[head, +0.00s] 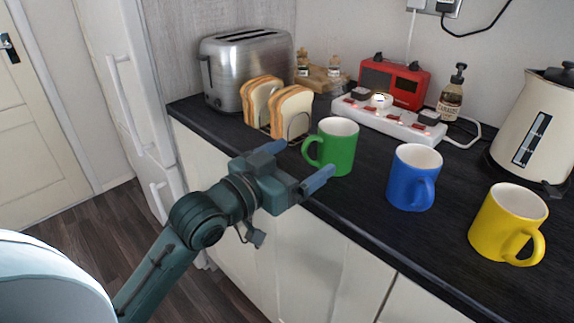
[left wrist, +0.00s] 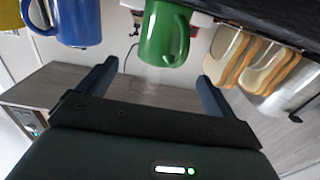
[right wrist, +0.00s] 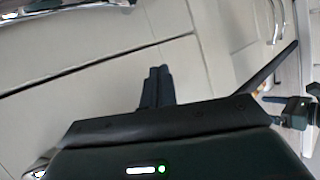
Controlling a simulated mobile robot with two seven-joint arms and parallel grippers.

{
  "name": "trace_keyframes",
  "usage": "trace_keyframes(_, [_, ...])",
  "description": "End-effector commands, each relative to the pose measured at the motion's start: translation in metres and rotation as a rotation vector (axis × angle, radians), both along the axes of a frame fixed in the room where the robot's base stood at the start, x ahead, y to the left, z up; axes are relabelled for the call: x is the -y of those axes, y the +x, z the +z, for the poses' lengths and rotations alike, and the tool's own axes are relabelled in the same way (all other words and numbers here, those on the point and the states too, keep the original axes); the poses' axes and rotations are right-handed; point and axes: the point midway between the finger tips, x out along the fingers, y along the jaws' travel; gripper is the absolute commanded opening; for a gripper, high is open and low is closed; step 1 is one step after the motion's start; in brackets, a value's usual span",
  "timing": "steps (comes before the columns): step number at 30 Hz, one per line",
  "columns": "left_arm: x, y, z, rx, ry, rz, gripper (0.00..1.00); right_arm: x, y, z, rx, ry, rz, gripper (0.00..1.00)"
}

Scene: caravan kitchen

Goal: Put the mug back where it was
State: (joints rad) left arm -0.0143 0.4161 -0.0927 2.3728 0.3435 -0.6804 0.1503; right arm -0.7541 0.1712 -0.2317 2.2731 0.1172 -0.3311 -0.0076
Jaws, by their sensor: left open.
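Three mugs stand upright in a row on the dark worktop: a green mug (head: 338,146), a blue mug (head: 413,178) and a yellow mug (head: 508,222). My left gripper (head: 296,164) is open and empty at the worktop's front edge, its fingers pointing toward the green mug. The left wrist view is upside down; there the green mug (left wrist: 165,35) appears ahead between the spread fingers, apart from them, and the blue mug (left wrist: 77,22) is to its left. My right gripper (right wrist: 157,87) has its fingers together with nothing between them, before pale cabinet fronts.
A toast rack with bread slices (head: 287,112) stands left of the green mug, near a steel toaster (head: 245,68). A cream kettle (head: 535,125) stands at the right.

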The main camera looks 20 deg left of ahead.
Motion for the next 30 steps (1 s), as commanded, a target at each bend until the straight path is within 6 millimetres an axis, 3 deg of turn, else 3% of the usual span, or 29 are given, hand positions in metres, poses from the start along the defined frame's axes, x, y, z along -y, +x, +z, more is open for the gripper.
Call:
trace_keyframes(6, [-0.008, -0.022, -0.001, -0.001, -0.001, 0.0, 0.92, 0.001, 0.002, 0.003, 0.012, 0.0, -0.002, 0.0])
trace_keyframes(11, [-0.009, -0.025, -0.001, -0.002, -0.002, 0.0, 0.92, 0.001, 0.002, 0.006, 0.019, 0.0, -0.004, 0.0])
trace_keyframes(13, [-0.007, -0.026, -0.009, -0.016, -0.004, 0.001, 0.92, 0.002, 0.002, 0.006, 0.02, 0.0, -0.004, 0.0])
trace_keyframes(17, [0.002, -0.04, -0.064, -0.106, -0.018, 0.007, 0.92, 0.002, 0.002, 0.005, 0.018, 0.0, -0.005, 0.0])
trace_keyframes(21, [0.021, -0.08, -0.146, -0.244, -0.026, 0.019, 0.92, 0.002, 0.001, 0.004, 0.014, 0.0, -0.005, 0.0])
trace_keyframes(24, [0.036, -0.116, -0.192, -0.326, -0.027, 0.027, 0.92, 0.002, -0.001, 0.003, 0.009, -0.001, -0.004, 0.0])
trace_keyframes(27, [0.047, -0.145, -0.22, -0.381, -0.024, 0.032, 0.92, 0.002, -0.002, 0.001, 0.005, -0.001, -0.004, 0.0])
trace_keyframes(30, [0.053, -0.161, -0.232, -0.407, -0.019, 0.034, 0.92, 0.002, -0.002, 0.001, 0.003, -0.002, -0.004, 0.0])
